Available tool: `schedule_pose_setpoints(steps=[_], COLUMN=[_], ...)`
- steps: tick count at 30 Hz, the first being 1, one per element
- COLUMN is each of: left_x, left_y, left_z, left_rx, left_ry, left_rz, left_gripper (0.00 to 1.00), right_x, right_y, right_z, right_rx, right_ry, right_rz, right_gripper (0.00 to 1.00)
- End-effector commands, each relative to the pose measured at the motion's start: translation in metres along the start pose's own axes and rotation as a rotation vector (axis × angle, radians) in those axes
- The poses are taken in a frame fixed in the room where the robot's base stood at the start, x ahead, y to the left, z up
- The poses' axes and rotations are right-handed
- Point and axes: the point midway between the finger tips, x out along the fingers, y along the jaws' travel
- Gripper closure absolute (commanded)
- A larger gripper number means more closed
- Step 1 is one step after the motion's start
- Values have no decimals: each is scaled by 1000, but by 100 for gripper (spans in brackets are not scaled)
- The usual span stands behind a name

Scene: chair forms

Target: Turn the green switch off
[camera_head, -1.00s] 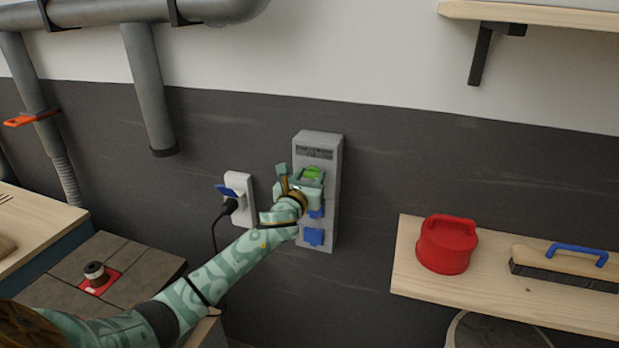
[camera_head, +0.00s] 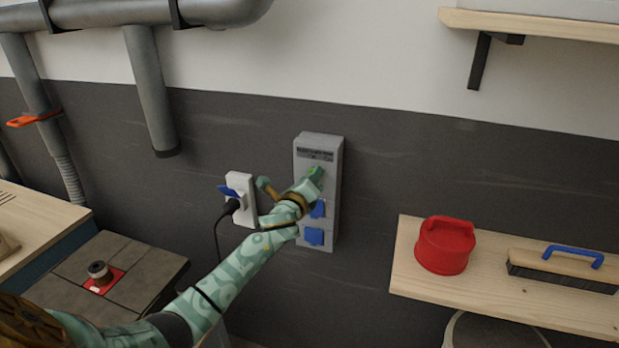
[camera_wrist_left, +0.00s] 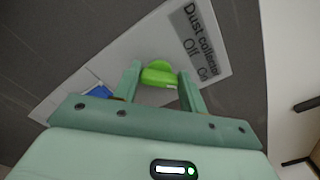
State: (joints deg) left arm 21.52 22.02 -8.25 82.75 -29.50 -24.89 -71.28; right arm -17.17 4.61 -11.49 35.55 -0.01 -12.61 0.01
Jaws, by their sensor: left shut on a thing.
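The green switch (camera_wrist_left: 160,75) is a rotary knob on a grey wall box (camera_head: 333,190), under a label reading "Dust collector", "Off" and "On". In the head view the green switch (camera_head: 315,172) is partly hidden by my left gripper (camera_head: 309,182). My left gripper (camera_wrist_left: 158,82) is shut on the green switch, with one finger on each side of it in the wrist view. The box appears tilted in the wrist view. My right gripper is not in view.
Blue socket covers (camera_head: 314,236) sit below the switch. A white socket (camera_head: 241,186) with a black plug and cable is to the left. A wooden shelf (camera_head: 500,283) at right holds a red lidded container (camera_head: 445,245) and a brush (camera_head: 562,268).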

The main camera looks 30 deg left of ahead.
Motion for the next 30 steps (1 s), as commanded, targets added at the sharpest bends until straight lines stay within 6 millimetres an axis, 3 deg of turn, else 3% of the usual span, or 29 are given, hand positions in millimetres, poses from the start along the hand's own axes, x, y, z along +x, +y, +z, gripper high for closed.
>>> schedule_pose_setpoints(steps=[18,30], left_x=[0,0], left_y=[3,4], left_z=[-1,-2], left_rx=[-562,-768], left_ry=[1,1], left_rz=[2,3], left_gripper=[81,81], right_x=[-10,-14], right_y=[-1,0], right_z=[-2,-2], right_rx=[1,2], right_ry=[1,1], right_rz=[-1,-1], right_gripper=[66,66])
